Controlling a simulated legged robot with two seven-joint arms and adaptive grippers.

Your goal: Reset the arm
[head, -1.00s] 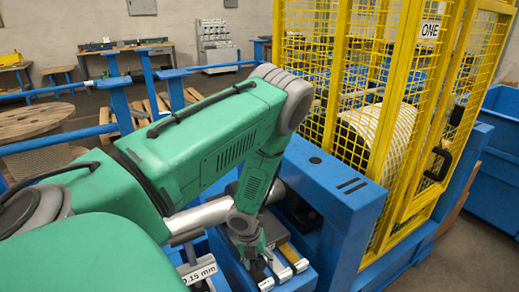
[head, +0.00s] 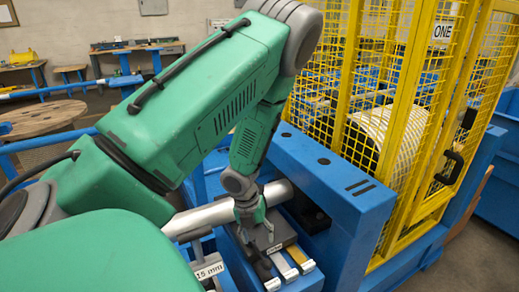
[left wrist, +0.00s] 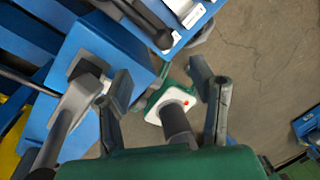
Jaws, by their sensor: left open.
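My left arm is green and comes in from the left in the head view, bent at a grey elbow. Its gripper (head: 250,212) points down over the blue bench, in front of a grey metal cylinder. A dark grey block (head: 272,238) with silver and yellow bars lies just below the gripper in the head view. I cannot tell whether they touch. My right gripper is not in view.
A blue frame (head: 335,190) stands right of the gripper, with a yellow mesh cage (head: 400,90) behind it. A grey cylinder (head: 200,220) lies beside the gripper. A "15 mm" label (head: 208,271) is at the front. A wooden spool (head: 40,118) stands at left.

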